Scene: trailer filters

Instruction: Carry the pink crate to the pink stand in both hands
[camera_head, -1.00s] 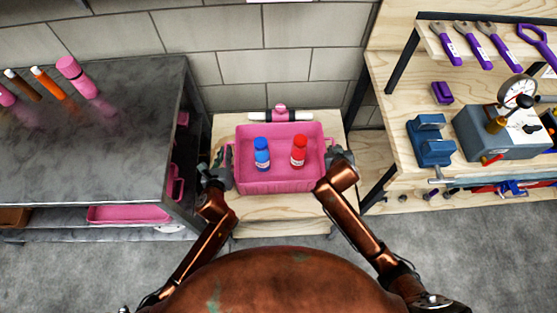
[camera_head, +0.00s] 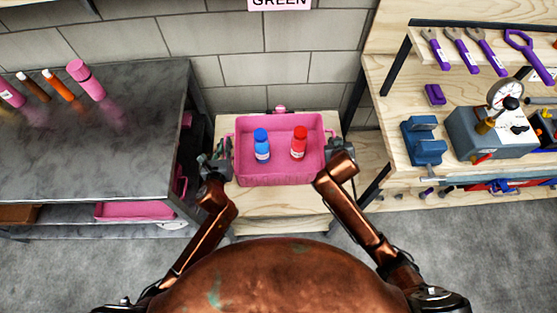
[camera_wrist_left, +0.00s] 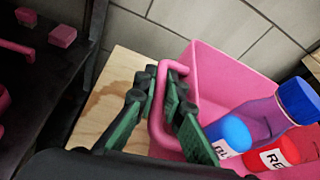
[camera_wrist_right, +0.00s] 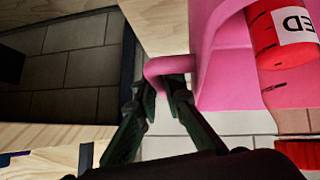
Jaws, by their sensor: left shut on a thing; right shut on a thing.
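The pink crate (camera_head: 279,178) stands level over a light wooden stand (camera_head: 285,205), holding an upright blue bottle (camera_head: 261,147) and red bottle (camera_head: 299,143). In the left wrist view, my left gripper (camera_wrist_left: 163,88) is shut on the crate's left handle (camera_wrist_left: 156,115). In the right wrist view, my right gripper (camera_wrist_right: 163,80) is shut on the right handle (camera_wrist_right: 170,65). I cannot tell whether the crate's bottom touches the wood. I cannot make out a pink-coloured stand; a pink knob (camera_head: 280,109) shows behind the crate.
A dark table (camera_head: 100,140) with pink and orange cylinders stands to the left, a pink tray (camera_head: 135,211) below. A wooden workbench (camera_head: 390,110) with tools and a gauge device (camera_head: 492,130) is at right. A pink sign (camera_head: 279,3) reads GREEN. Grey floor is in front.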

